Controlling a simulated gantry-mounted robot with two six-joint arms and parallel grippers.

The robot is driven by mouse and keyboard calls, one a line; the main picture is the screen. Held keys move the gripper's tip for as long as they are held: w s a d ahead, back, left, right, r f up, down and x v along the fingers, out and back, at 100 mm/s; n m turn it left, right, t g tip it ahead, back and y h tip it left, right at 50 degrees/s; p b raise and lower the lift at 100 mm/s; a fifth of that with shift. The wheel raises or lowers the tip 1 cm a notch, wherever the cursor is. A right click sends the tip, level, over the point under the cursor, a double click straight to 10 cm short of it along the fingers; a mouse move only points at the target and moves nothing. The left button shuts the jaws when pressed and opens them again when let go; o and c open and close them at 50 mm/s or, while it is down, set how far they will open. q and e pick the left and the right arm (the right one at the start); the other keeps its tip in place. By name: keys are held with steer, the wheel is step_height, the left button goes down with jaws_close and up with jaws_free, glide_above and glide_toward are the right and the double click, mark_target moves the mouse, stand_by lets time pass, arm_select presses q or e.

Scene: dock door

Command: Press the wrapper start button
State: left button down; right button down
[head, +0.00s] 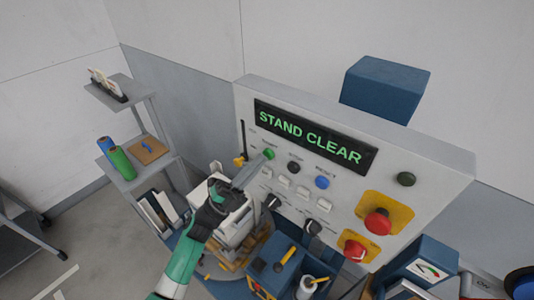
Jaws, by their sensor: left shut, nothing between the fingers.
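The control panel (440,170) stands upright in the middle, with a lit display (310,135) reading STAND CLEAR in green. A green button (268,154) sits below the display's left end; its small label is too blurred to read. My left gripper (260,163) is shut and empty, and its tips point up at the green button. The tips overlap the button's lower left edge in this view, and I cannot tell whether they touch it. My right gripper is not in view.
Right of the green button are a black button (294,167) and a blue button (322,182). A grey shelf (130,95) stands left; tools and boxes crowd the space below the panel.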

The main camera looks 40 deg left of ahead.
arm_select(q)
steer(key=shift+s, duration=0.5)
